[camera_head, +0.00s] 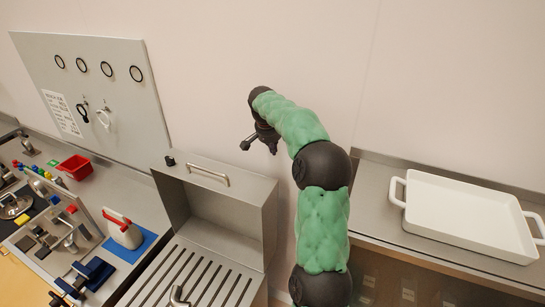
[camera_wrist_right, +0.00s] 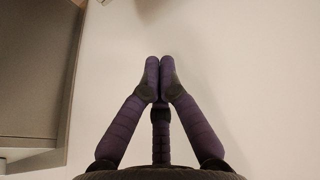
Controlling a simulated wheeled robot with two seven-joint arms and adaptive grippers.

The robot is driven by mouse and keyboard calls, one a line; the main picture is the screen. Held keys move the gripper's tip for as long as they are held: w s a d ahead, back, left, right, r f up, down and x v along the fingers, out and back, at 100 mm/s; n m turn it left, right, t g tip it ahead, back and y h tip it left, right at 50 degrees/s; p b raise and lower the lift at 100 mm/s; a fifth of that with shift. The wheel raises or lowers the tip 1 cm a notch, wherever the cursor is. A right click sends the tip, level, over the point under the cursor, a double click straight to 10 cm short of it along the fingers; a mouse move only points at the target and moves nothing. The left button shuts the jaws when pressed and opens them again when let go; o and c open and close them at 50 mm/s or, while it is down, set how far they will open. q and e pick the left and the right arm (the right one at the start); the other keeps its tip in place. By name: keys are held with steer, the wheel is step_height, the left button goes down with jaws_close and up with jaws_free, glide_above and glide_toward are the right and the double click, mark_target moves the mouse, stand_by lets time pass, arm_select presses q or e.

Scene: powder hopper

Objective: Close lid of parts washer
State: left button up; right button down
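The parts washer (camera_head: 268,238) is a grey metal box with a slatted rack (camera_head: 200,278) inside. Its lid (camera_head: 229,202) stands raised at the back, with a bar handle (camera_head: 208,173) near its top edge. My right gripper (camera_head: 258,143) is above and behind the lid's upper right part, near the wall, apart from the handle. In the right wrist view its fingers (camera_wrist_right: 160,68) meet at the tips with nothing between them. A grey panel edge (camera_wrist_right: 45,75), probably the lid, shows left of the fingers there. I do not see my left gripper.
A white tray (camera_head: 468,217) with handles stands on the right counter. A red bin (camera_head: 75,167), a red-and-white container (camera_head: 122,231) on a blue mat, and several small tools crowd the left bench. A grey panel (camera_head: 98,95) with rings and hooks leans at the back left wall.

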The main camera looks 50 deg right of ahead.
steer(key=p+x, duration=0.1)
steer(key=x, duration=0.3)
steer(key=p+x, duration=0.1)
steer(key=x, duration=0.4)
steer(key=shift+s+a, duration=0.2)
steer(key=shift+s, duration=0.05)
arm_select(q)
steer(key=shift+s+d+p+v, duration=0.1)
steer(key=shift+p+v, duration=0.15)
steer(key=shift+v, duration=0.55)
steer(key=shift+s+d+p+v, duration=0.15)
steer(key=shift+p+v, duration=0.1)
steer(key=shift+v, duration=0.5)
arm_select(e)
steer(key=shift+s+a, duration=0.2)
steer(key=shift+a, duration=0.45)
steer(key=shift+s+a, duration=0.2)
steer(key=shift+a, duration=0.5)
steer(key=shift+s+a, duration=0.2)
steer(key=shift+a, duration=0.45)
